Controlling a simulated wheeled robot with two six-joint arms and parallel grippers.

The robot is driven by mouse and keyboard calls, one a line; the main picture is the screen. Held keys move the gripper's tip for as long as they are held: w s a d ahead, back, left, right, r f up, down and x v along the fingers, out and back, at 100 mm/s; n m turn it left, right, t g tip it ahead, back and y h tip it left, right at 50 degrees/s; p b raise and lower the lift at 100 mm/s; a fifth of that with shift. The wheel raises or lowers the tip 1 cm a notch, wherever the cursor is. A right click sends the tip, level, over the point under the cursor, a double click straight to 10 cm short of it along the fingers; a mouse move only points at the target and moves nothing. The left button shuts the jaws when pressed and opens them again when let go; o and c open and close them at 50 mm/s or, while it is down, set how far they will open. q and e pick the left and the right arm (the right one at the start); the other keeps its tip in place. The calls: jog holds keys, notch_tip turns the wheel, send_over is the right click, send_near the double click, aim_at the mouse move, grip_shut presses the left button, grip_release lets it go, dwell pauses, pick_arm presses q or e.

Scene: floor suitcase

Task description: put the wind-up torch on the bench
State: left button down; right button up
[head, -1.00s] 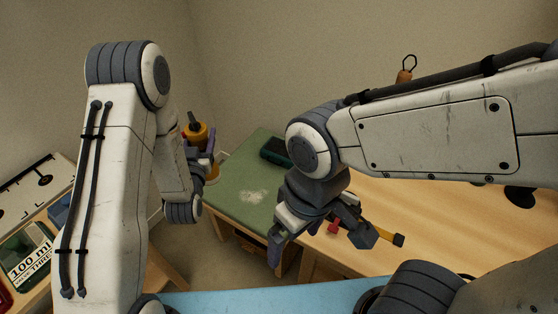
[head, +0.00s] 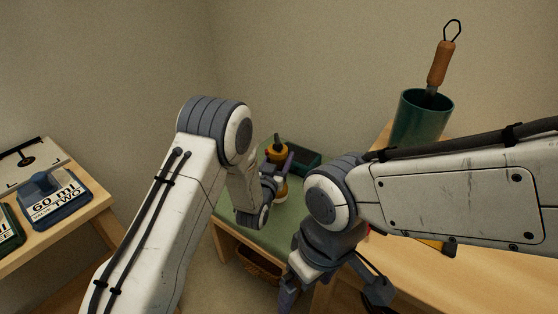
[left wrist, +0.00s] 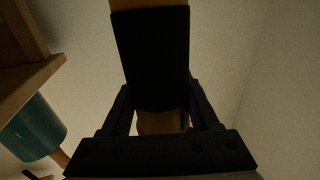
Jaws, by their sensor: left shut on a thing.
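The wind-up torch (head: 276,152), yellow-orange with a dark top, is held upright in my left gripper (head: 283,176). In the left wrist view a broad black part (left wrist: 150,60) with orange above it fills the space between the fingers. My left gripper is shut on it, in front of or over the green-topped bench (head: 255,225); I cannot tell whether the torch touches that top. My right gripper (head: 333,290) is open and empty at the lower middle, beside the wooden table (head: 470,285).
A dark green box (head: 305,158) sits at the back of the green top. A green cup (head: 420,115) with a wooden-handled tool (head: 440,63) stands at the right. A basket (head: 257,264) is under the green top.

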pick_arm(q)
jog(key=shift+f+b, duration=1.95)
jog(key=shift+f, duration=1.15)
jog(key=shift+f+b, duration=0.5)
jog(key=shift+f, duration=0.05)
jog(key=shift+c, duration=0.3)
grip_release()
jog(key=shift+s+a, duration=0.1)
jog(key=p+v, duration=0.1)
jog(key=v, duration=0.9)
jog(key=b+x, duration=0.1)
jog(key=x, duration=0.9)
